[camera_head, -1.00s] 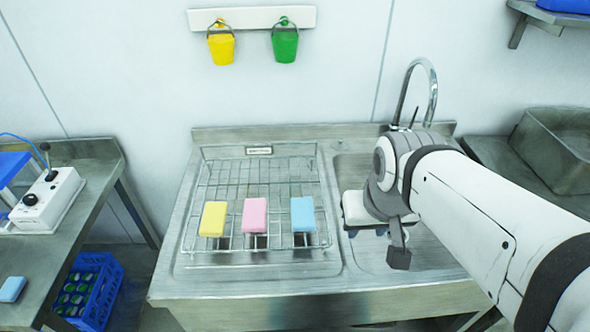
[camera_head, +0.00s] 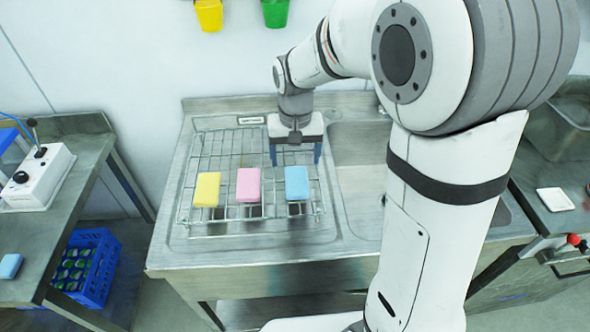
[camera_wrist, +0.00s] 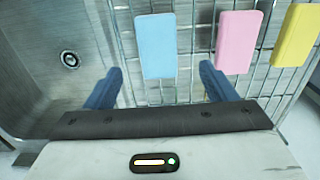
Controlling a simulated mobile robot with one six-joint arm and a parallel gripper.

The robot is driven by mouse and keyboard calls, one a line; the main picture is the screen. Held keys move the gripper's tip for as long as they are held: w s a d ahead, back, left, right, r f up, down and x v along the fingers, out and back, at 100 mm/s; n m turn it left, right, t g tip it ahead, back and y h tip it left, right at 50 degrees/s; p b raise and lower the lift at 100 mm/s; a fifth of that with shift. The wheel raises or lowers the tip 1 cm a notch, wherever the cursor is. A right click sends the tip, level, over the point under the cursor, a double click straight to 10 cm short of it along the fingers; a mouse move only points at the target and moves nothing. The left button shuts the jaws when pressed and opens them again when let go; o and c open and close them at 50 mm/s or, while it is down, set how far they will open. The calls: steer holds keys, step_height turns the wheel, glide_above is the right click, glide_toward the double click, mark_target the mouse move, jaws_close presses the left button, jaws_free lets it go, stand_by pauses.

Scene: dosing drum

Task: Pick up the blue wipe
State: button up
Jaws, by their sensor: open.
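The blue wipe (camera_head: 297,183) is a light blue block at the right end of a row on the wire rack (camera_head: 187,210) on the sink unit. It also shows in the wrist view (camera_wrist: 156,46), ahead of and between the two finger lines. My gripper (camera_head: 295,160) is open and empty, with blue fingers pointing down just behind the blue wipe. In the wrist view my fingers (camera_wrist: 160,78) stand wide apart. Whether the fingertips reach the wipe's height I cannot tell.
A pink wipe (camera_head: 248,185) and a yellow wipe (camera_head: 206,189) lie left of the blue wipe. The sink basin (camera_head: 355,180) is to the right. Another small blue block (camera_head: 10,266) lies on the left table. A blue crate (camera_head: 98,275) stands on the floor.

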mark_target(297, 179)
steer(key=f, duration=0.4)
steer(key=f+p, duration=0.1)
steer(key=f, duration=0.3)
steer(key=shift+w+d, duration=0.15)
steer(key=shift+w, duration=0.05)
steer(key=c, duration=1.1)
steer(key=shift+o, duration=0.2)
step_height(297, 179, up, 10)
steer(key=shift+b, duration=0.4)
steer(key=o, duration=0.3)
steer(key=shift+c, duration=1.2)
